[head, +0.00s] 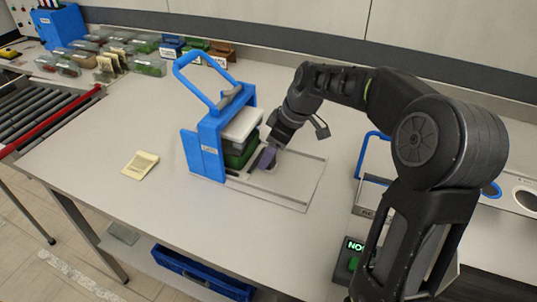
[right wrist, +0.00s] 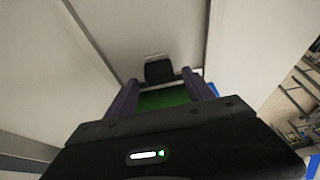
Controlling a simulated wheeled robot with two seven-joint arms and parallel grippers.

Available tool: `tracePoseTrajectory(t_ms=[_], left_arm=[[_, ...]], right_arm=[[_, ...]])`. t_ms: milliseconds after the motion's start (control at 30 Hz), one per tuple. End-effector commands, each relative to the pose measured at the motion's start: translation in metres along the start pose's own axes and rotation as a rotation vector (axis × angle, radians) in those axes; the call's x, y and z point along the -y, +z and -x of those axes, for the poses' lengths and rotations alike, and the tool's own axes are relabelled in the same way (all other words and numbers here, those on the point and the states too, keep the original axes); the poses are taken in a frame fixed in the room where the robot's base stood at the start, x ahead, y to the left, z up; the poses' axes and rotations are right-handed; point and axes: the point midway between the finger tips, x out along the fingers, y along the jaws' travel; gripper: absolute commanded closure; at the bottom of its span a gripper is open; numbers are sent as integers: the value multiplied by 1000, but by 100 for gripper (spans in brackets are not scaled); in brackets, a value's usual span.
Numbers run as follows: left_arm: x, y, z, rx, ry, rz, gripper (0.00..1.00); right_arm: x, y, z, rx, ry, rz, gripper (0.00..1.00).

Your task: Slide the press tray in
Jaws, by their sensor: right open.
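The press (head: 212,135) is a blue frame with a raised blue lever handle (head: 205,82). Under its pale block (head: 243,123) sits a dark green container (head: 238,152). The tray's pale slide base (head: 297,187) runs out to the right of the press. My right gripper (head: 266,158) has purple fingers and is low over this base, just right of the green container. In the right wrist view, the open fingers (right wrist: 162,88) have a green surface (right wrist: 165,98) between them and a dark knob (right wrist: 158,69) beyond. I cannot tell whether they touch. My left gripper is out of view.
A yellowish card (head: 141,164) lies left of the press. Bins of parts (head: 100,55) stand at the back left, beside a roller conveyor (head: 40,110). Another blue-handled device (head: 370,160) stands at right, partly behind my arm. The front table is clear.

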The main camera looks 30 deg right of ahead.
Motion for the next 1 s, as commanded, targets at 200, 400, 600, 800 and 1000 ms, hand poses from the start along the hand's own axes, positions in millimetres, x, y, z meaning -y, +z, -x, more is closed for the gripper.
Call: tracePoseTrajectory(t_ms=[200, 400, 600, 800, 1000], left_arm=[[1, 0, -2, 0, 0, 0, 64], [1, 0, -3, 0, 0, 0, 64], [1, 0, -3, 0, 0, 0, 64], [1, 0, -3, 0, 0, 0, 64], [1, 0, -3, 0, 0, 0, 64]], right_arm=[[0, -1, 38, -4, 3, -1, 38], [0, -1, 58, -2, 2, 0, 38], [0, -1, 60, -2, 1, 0, 38], [0, -1, 60, -2, 1, 0, 38], [0, -1, 60, -2, 0, 0, 38]])
